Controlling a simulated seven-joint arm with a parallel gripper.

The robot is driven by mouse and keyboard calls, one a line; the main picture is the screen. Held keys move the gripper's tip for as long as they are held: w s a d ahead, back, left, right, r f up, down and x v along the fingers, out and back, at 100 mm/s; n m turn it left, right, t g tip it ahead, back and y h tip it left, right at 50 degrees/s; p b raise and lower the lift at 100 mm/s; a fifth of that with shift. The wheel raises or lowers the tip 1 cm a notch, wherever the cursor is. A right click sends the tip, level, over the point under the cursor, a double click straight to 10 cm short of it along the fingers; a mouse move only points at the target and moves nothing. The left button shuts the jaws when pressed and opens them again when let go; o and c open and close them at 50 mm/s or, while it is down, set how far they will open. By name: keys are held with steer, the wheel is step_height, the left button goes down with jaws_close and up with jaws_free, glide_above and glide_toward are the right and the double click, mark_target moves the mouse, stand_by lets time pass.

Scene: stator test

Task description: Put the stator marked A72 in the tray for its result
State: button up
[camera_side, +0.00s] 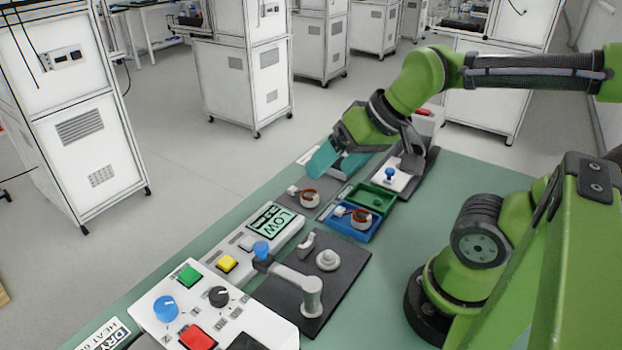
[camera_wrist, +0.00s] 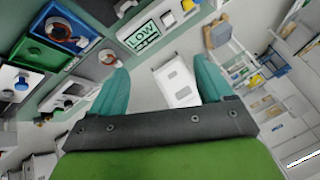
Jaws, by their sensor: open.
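One stator (camera_side: 309,198), a copper-and-white ring with a white block, sits on a grey mat left of the trays; it also shows in the wrist view (camera_wrist: 107,57). Another stator (camera_side: 361,218) lies in the blue tray (camera_side: 345,234), seen too in the wrist view (camera_wrist: 60,28). The green tray (camera_side: 376,200) beside it looks empty of stators. No A72 mark is readable. The tester display (camera_side: 271,220) reads LOW on a green screen. My gripper (camera_side: 336,163) is open and empty, above and behind the mat, its teal fingers wide apart in the wrist view (camera_wrist: 162,70).
A dark plate (camera_side: 345,262) with a lever clamp stands in front of the trays. A white control box (camera_side: 205,315) with coloured buttons and knobs is at the front left. A white fixture with a blue knob (camera_side: 389,174) stands behind the green tray.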

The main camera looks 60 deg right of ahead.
steer(key=shift+w+a+f+n+g+y, duration=0.25)
steer(key=shift+w+a+f+g, duration=1.25)
steer(key=shift+g, duration=1.9)
steer(key=shift+w+a+f+n+g+y, duration=0.2)
steer(key=shift+w+a+f+g, duration=0.45)
steer(key=shift+a+g, duration=2.25)
steer(key=shift+w+a+f+n+g+y, duration=0.2)
steer(key=shift+w+a+f+g, duration=0.9)
steer(key=shift+g, duration=2.8)
steer(key=shift+s+a, duration=0.15)
steer(key=shift+a, duration=0.1)
